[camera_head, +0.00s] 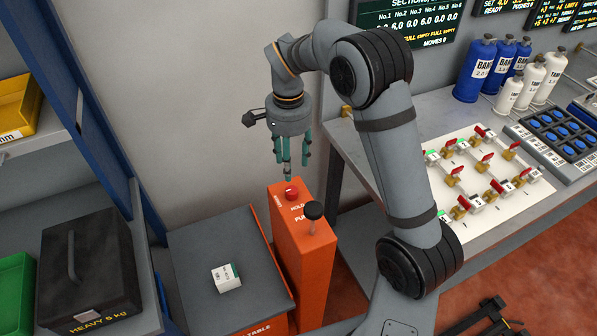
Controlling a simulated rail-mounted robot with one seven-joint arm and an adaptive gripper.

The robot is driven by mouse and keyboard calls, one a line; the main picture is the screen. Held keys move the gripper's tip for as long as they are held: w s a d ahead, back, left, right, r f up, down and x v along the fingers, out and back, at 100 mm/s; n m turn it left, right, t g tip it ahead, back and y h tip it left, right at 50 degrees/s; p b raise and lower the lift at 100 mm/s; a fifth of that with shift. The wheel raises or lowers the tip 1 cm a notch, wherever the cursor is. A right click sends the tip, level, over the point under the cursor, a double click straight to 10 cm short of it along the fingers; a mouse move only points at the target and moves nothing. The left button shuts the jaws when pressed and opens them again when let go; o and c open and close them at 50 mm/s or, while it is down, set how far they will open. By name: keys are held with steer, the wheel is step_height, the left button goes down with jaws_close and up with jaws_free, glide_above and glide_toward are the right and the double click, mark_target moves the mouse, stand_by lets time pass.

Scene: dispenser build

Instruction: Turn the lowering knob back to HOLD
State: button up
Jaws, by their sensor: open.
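A red knob (291,193) sits on top of an orange pedestal (301,262). White lettering beside it reads HOLD, and more lettering to its left is too small to read surely. Which way the knob points cannot be told. My gripper (291,165) hangs fingers-down just above the knob, apart from it as far as this view shows. Its teal fingers are open with nothing between them. A black round-topped handle (314,211) stands on the pedestal in front of the knob, beside partly hidden lettering.
A dark lift table (200,275) with a small white box (226,277) stands left of the pedestal. A grey bench (375,160) with a white valve panel (520,200) is on the right. A black heavy crate (90,268) sits on the left shelf.

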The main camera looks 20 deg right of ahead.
mark_target(291, 189)
step_height(291, 189, down, 10)
steer(key=shift+f+p, duration=0.1)
steer(key=shift+p, duration=0.85)
steer(key=shift+c, duration=1.2)
steer(key=c, duration=0.9)
